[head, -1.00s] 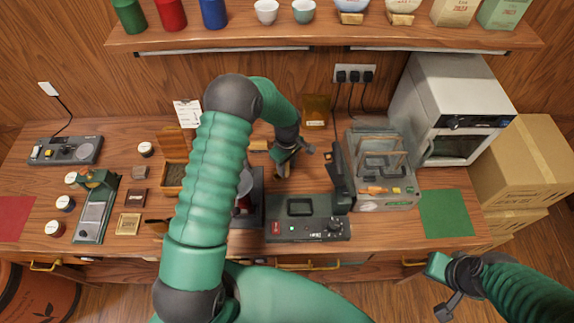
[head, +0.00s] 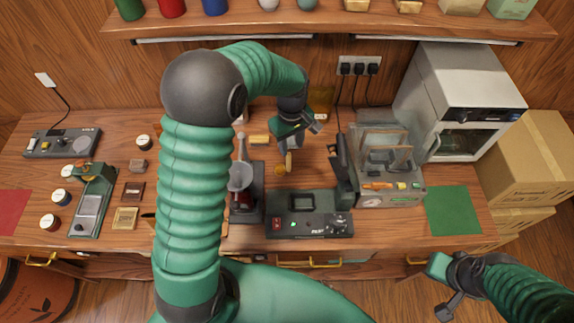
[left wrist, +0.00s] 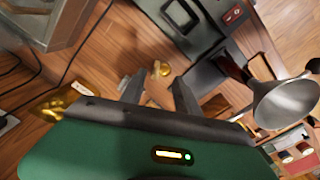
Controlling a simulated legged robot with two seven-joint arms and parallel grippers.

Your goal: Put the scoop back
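A small scoop with a golden bowl (head: 281,171) and a short light handle appears just below my left gripper (head: 293,145), over the table between the funnel press and the black scale. In the left wrist view the golden bowl (left wrist: 159,68) shows beyond and between the two dark fingertips. My left gripper (left wrist: 157,90) has its fingers apart, with a gap to either side of the scoop; no grip on it shows. My right gripper (head: 452,285) hangs at the lower right, off the table's front; its finger opening is unclear.
The grey funnel (head: 241,178) stands left of the scoop. The black scale (head: 309,222) is in front, and a grey machine (head: 385,190) is to the right. A tan block (head: 259,140) lies behind. My left arm covers the table left of the funnel.

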